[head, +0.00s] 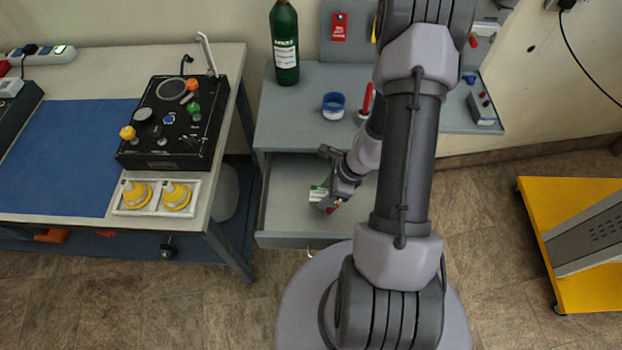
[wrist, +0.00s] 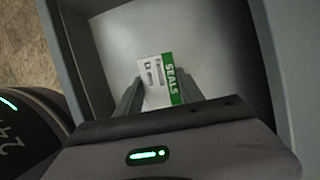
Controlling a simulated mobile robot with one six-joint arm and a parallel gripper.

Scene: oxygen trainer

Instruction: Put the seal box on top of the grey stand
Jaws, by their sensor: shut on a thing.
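The seal box (head: 317,194) is small and white with a green band; the wrist view shows its "SEALS" label (wrist: 175,82). My gripper (head: 328,192) is shut on it, with one finger on each side of the box in the wrist view (wrist: 160,95). The box is in or just over the open grey drawer (head: 285,215); I cannot tell whether it touches the drawer floor.
Above the drawer, the grey cabinet top (head: 300,120) holds a green bottle (head: 285,42), a blue-and-white cup (head: 333,105) and a small grey box with knobs (head: 482,108). A workbench (head: 225,75) with a black control panel (head: 172,125) stands left. The floor at right is partly clear.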

